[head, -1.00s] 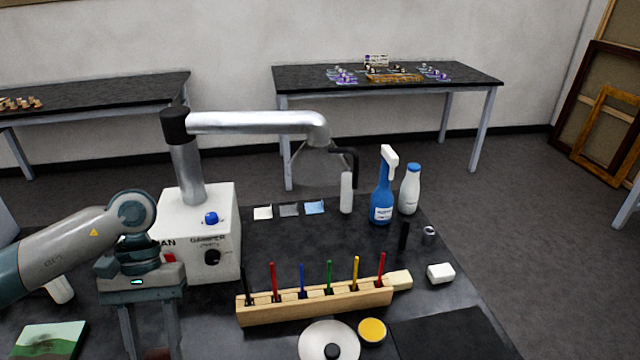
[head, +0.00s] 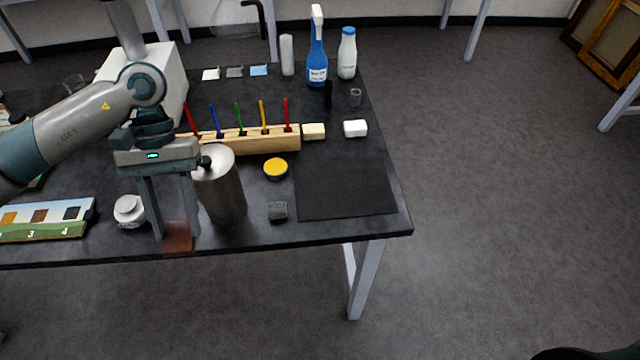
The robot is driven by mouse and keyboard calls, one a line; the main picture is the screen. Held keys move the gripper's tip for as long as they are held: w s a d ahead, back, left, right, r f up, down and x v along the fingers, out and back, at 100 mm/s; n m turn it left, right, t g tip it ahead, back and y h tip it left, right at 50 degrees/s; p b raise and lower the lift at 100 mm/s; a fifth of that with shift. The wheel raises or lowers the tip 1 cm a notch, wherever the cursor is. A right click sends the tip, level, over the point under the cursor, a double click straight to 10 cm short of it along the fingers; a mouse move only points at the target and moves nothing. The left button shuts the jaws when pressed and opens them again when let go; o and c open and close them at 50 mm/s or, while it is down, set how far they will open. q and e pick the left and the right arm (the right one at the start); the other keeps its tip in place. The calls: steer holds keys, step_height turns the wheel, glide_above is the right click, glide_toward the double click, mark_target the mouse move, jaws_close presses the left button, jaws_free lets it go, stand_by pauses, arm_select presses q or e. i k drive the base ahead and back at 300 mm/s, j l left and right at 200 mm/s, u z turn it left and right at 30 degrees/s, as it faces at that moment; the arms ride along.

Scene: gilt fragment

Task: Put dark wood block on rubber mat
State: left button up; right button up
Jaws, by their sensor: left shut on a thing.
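The dark wood block (head: 177,240) is reddish brown and sits between the fingertips of my left gripper (head: 176,228), near the table's front edge. My left gripper points down and is shut on it. I cannot tell whether the block touches the table. The rubber mat (head: 345,190) is a flat black sheet at the table's right front corner, to the right of the gripper, with nothing on it. My right gripper is not in view.
Between gripper and mat stand a grey metal canister (head: 222,190), a yellow-topped tin (head: 275,169) and a small dark grey block (head: 277,211). A wooden holder with coloured sticks (head: 260,143) lies behind. A white knobbed object (head: 129,211) is left of the gripper.

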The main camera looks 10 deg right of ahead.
mark_target(343, 187)
steer(key=i+l, duration=0.1)
steer(key=l, duration=0.35)
steer(key=i+l, duration=0.1)
steer(key=l, duration=0.35)
steer(key=i+l, duration=0.15)
steer(key=l, duration=0.3)
